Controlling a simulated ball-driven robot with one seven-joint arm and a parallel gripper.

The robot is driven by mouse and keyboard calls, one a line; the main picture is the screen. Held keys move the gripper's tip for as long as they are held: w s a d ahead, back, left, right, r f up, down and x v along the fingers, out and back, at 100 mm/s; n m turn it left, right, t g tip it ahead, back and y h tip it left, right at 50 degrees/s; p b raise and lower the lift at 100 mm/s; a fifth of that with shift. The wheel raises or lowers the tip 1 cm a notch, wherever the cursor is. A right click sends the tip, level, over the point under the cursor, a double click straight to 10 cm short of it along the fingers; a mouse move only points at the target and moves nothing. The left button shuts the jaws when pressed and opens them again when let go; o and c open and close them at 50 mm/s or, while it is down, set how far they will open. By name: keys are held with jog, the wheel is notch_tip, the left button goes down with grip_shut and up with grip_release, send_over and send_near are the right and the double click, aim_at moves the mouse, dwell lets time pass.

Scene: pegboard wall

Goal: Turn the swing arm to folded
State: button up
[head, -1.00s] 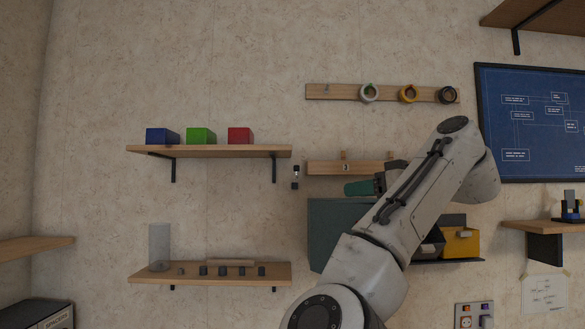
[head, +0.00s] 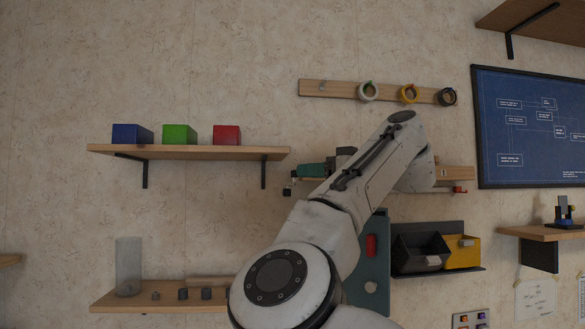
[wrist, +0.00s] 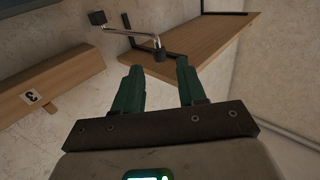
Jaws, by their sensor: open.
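The swing arm (wrist: 130,34) is a thin metal bar with a dark block at its left end and a dark knob (wrist: 159,54) at its right end, on the wall in the wrist view. In the head view only a small dark part of it (head: 288,190) shows, just below and left of my gripper (head: 300,172). In the wrist view my gripper (wrist: 157,74) has its two green fingers apart with nothing between them. The knob lies just beyond the fingertips, between their lines. I cannot tell whether it touches them.
A wooden rail (wrist: 52,88) marked 3 is left of my fingers in the wrist view. A wooden shelf (head: 205,152) with blue, green and red boxes is close on the other side. My arm hides part of a teal panel (head: 378,255); black and yellow bins (head: 462,251) stand right.

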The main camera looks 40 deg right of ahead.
aim_at(294, 172)
jog(key=w, duration=0.2)
jog(key=w+a+p, duration=0.1)
jog(key=w, duration=0.2)
jog(key=shift+w+p, duration=0.3)
grip_shut()
dwell(0.4)
